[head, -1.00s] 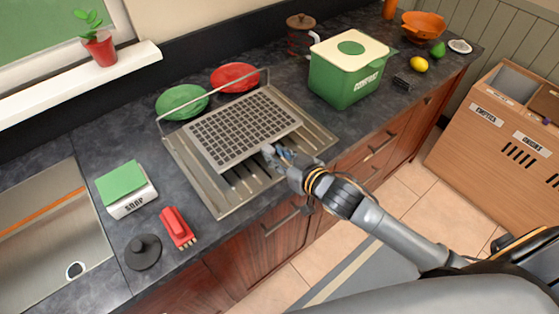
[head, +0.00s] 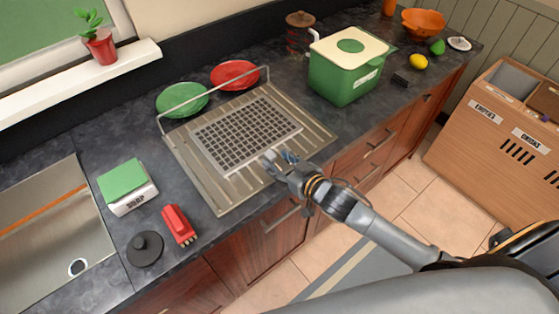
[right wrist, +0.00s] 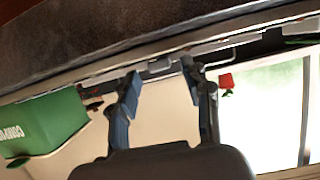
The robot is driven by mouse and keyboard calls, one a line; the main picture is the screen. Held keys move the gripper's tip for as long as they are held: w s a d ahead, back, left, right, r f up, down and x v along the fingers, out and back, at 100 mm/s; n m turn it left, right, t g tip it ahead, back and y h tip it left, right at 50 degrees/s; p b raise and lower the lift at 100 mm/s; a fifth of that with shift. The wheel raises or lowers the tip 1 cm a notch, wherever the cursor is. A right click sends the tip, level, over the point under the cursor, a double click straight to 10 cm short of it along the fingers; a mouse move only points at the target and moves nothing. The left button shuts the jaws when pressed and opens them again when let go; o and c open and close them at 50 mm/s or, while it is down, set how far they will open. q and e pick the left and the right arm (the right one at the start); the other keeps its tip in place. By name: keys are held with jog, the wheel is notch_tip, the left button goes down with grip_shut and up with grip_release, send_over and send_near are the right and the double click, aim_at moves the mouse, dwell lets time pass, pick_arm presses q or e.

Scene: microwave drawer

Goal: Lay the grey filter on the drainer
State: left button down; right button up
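The grey filter (head: 246,133), a flat perforated panel, lies on the metal drainer (head: 219,202) on the counter. It looks flat, with the drainer's ribs bare in front of it and to its right. My right gripper (head: 278,159) is at the filter's front right edge. In the right wrist view its two fingers (right wrist: 162,88) are spread, with only pale background between them. Whether a fingertip still touches the filter I cannot tell. My left gripper is not in view.
A green plate (head: 183,100) and a red plate (head: 235,75) stand behind the drainer. A green compost bin (head: 345,78) stands to its right.

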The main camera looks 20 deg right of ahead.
jog(key=b+v, duration=0.2)
jog(key=v, duration=1)
jog(key=shift+r, duration=0.15)
jog(key=s+d+f+m+g+h, duration=0.1)
jog(key=s+d+f+g+h, duration=0.15)
jog(key=f, duration=0.85)
jog(key=s+d+f+g+h, duration=0.15)
jog(key=d+f, duration=0.25)
jog(key=f, duration=0.7)
jog(key=s+d+f+m+g+h, duration=0.1)
jog(key=s+d+f, duration=0.25)
jog(key=f, duration=0.75)
jog(key=s+a+f+g, duration=0.3)
jog(key=s+f, duration=0.6)
jog(key=s, duration=0.3)
jog(key=s+a+f+g, duration=0.3)
jog(key=s+f, duration=0.6)
jog(key=s, duration=0.4)
jog(key=shift+s+a+f+n+g, duration=0.15)
jog(key=shift+s+n+g, duration=0.2)
jog(key=shift+g, duration=0.25)
